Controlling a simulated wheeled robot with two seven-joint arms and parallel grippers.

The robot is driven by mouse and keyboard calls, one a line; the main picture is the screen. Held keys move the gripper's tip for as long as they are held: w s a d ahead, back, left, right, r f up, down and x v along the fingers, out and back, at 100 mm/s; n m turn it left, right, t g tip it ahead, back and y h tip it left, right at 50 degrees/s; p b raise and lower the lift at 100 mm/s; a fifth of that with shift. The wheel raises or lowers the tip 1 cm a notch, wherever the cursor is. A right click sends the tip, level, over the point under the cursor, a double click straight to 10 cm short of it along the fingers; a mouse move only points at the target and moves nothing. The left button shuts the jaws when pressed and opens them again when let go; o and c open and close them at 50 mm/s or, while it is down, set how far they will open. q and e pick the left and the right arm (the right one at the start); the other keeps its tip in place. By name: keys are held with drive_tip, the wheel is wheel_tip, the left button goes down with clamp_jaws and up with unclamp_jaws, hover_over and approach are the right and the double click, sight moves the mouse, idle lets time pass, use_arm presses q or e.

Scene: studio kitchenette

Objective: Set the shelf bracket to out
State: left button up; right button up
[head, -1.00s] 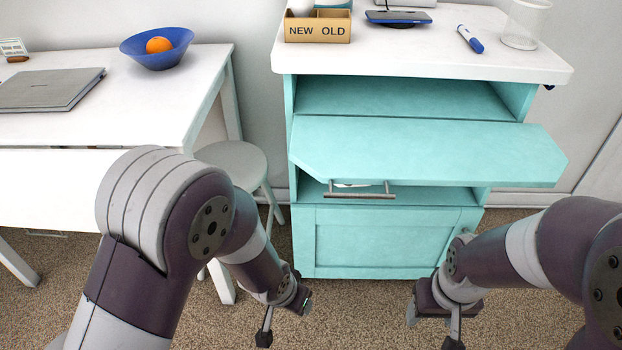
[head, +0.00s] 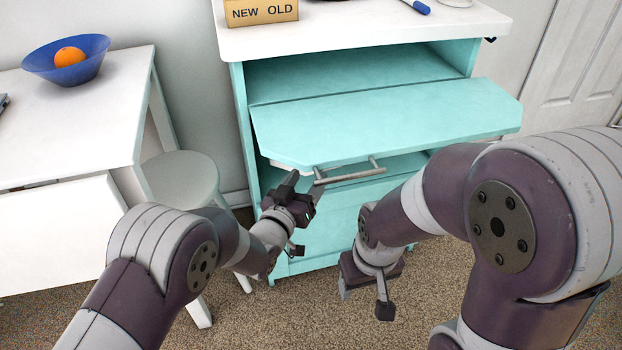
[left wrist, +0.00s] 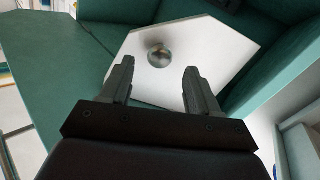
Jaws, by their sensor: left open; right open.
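A white angular plate (left wrist: 215,60), apparently the shelf bracket, shows in the left wrist view with a round metal knob (left wrist: 159,56) on it. In the head view only a pale sliver (head: 288,163) shows below the raised turquoise shelf leaf (head: 390,122). My left gripper (head: 303,187) is open just below the leaf's near left corner. In the left wrist view its open fingers (left wrist: 159,75) point at the plate, with the knob in line with the gap between the tips; I cannot tell the remaining distance. My right gripper (head: 365,298) is open and empty, low in front of the cabinet.
A grey bar handle (head: 350,175) sits under the leaf, close to the left gripper. A stool (head: 180,175) and a white table (head: 60,125) stand at left. The cabinet top (head: 365,28) holds a NEW/OLD box (head: 260,12). Carpet in front is free.

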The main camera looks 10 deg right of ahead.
use_arm(q)
drive_tip(key=x, duration=0.3)
drive_tip(key=shift+w+d+b, duration=0.2)
drive_tip(key=shift+w+b, duration=0.05)
drive_tip(key=shift+b, duration=0.1)
use_arm(e)
drive_tip(key=shift+f, duration=0.7)
use_arm(q)
clamp_jaws()
drive_tip(key=s+a+m+g+h+p, duration=0.1)
drive_tip(key=a+m+g+h+p, duration=0.4)
drive_tip(key=a+m+g, duration=0.3)
drive_tip(key=shift+s+a+m+g+h+p, duration=0.3)
drive_tip(key=shift+a+g+h, duration=0.4)
drive_tip(key=shift+a+g, duration=0.95)
use_arm(e)
drive_tip(key=shift+r, duration=2.85)
use_arm(q)
drive_tip(key=shift+d, duration=0.1)
